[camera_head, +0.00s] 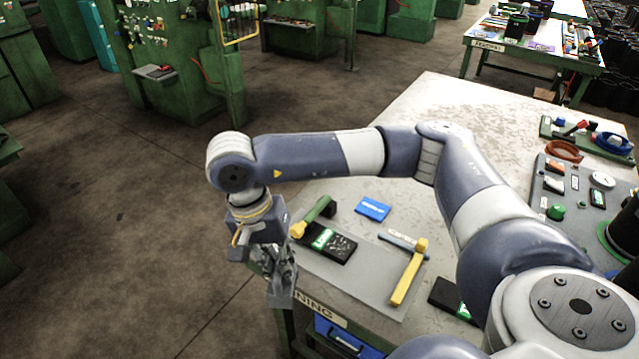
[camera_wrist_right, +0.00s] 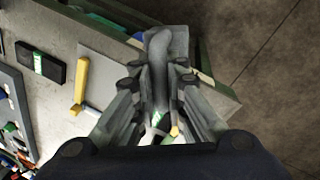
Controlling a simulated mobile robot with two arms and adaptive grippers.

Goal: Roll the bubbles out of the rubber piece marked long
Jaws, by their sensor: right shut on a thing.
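My right gripper (camera_head: 280,278) is at the table's left edge, left of the mat. It also shows in the wrist view (camera_wrist_right: 158,95), shut on a grey curved tool (camera_wrist_right: 160,60) with a flat grey end. I cannot tell for sure whether this is a roller. A black rubber piece (camera_head: 340,247) with a green label lies on the grey mat (camera_head: 365,285), right of the gripper. Another black piece (camera_head: 443,296) with a green label lies off the mat, partly behind my arm. My left gripper is not in view.
A green tool with a yellow end (camera_head: 298,229) lies behind the first black piece. A yellow-handled tool (camera_head: 408,275) lies on the mat's right side. A blue packet (camera_head: 373,208) lies behind. A grey tray (camera_head: 570,225) with small parts is at right.

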